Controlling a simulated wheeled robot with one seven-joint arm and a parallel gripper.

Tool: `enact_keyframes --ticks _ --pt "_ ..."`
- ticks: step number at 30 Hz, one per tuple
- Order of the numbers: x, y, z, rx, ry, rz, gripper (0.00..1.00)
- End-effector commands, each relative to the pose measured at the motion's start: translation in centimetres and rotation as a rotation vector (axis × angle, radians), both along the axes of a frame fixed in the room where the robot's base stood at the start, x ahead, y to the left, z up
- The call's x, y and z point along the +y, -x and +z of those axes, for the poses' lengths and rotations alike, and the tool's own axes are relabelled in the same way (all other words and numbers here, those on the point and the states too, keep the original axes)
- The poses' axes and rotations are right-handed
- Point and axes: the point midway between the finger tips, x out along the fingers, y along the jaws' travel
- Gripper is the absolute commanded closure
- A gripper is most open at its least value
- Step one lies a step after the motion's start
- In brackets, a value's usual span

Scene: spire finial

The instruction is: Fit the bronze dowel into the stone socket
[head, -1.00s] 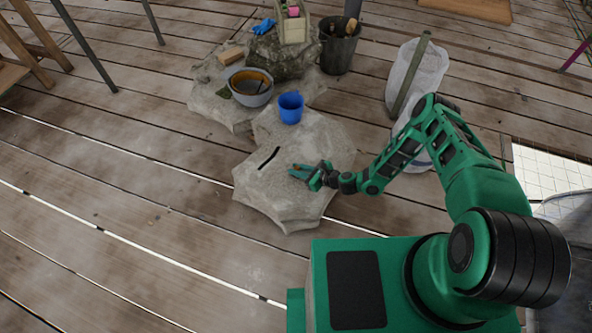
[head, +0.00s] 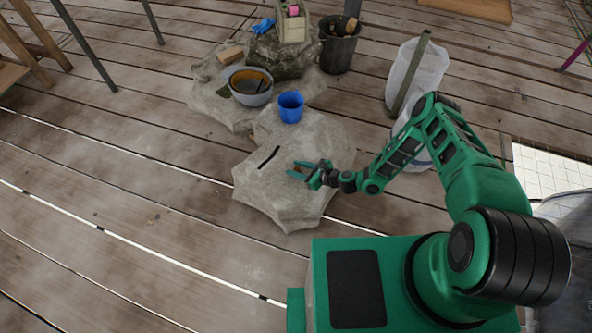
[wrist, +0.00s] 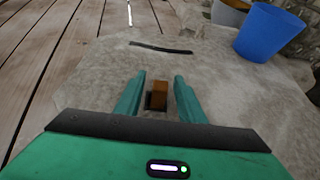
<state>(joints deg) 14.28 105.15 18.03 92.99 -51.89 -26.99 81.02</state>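The bronze dowel (wrist: 160,88) shows in the wrist view as a short brown block between my fingertips. It stands at a small dark opening, the socket (wrist: 148,101), in the pale stone (wrist: 100,75). Only a short part of the dowel shows; how deep it sits I cannot tell. My gripper (wrist: 158,94) is open, with a gap on each side of the dowel. In the head view my gripper (head: 299,169) is low over the front stone block (head: 285,205), and the dowel is too small to make out.
A blue cup (head: 291,106) and a grey bowl (head: 250,98) stand behind on the stones. A dark bucket (head: 338,50) and a whitish sack (head: 420,68) are further back.

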Motion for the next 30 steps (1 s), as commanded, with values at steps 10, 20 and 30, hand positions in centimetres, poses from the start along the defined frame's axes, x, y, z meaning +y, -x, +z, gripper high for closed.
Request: enact_keyframes --ticks 10,20,30 --pt "-5.2 3.5 2.8 0.004 0.000 -0.004 0.64" --pt "-8.4 5.9 4.8 0.002 0.000 -0.001 0.64" --pt "-8.8 6.2 5.1 0.000 0.001 0.001 0.64"
